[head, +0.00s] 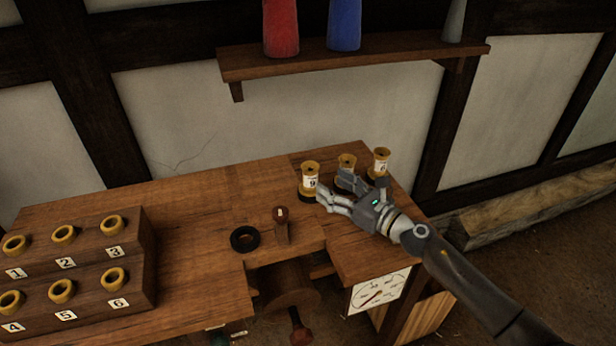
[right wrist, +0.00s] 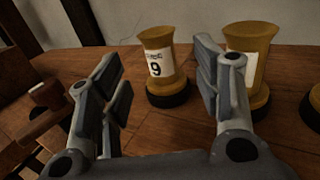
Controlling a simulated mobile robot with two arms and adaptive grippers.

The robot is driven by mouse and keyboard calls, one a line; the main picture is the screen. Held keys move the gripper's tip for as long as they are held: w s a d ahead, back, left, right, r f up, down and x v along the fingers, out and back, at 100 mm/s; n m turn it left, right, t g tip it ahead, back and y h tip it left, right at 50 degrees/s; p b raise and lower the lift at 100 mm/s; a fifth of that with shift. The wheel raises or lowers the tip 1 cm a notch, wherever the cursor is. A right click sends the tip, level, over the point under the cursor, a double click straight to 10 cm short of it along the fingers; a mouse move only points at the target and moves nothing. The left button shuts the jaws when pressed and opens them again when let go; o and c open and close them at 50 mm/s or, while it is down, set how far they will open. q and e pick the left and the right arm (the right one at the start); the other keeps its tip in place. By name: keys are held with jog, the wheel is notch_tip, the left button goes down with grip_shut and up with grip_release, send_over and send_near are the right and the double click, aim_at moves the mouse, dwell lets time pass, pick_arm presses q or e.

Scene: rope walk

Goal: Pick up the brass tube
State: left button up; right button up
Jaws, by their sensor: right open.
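Three brass tubes with flared tops stand upright on dark round bases at the right end of the bench. The left brass tube (head: 310,171), labelled 9, also shows in the right wrist view (right wrist: 157,42), framed between the fingers and beyond them. The middle brass tube (head: 347,160) stands partly behind my right gripper (head: 332,188); in the right wrist view it is partly covered by the right finger. The right brass tube (head: 381,157) carries a label that looks like 6. My right gripper is open and empty, just in front of the tubes. My left gripper is out of view.
The wooden bench (head: 195,200) has a stepped rack (head: 140,255) with numbered, brass-ringed holes at left. A black ring (head: 244,239) and a small wooden post (head: 282,232) stand mid-bench. A dial (head: 379,291) is on the front. A shelf (head: 350,58) holds red and blue cones.

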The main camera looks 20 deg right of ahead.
aim_at(316, 175)
jog(key=shift+x, duration=1.2)
jog(key=shift+w+a, duration=0.15)
jog(key=shift+w, duration=0.2)
jog(key=p+x, duration=0.1)
jog(key=x, duration=0.3)
jog(key=shift+a, duration=0.15)
jog(key=shift+w+a, duration=0.25)
jog(key=shift+w, duration=0.2)
jog(key=shift+c, duration=0.3)
jog(key=c, duration=0.9)
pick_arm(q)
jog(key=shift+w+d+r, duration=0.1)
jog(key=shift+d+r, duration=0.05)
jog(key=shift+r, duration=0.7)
pick_arm(e)
jog(key=shift+c, duration=0.7)
jog(key=shift+r, duration=0.15)
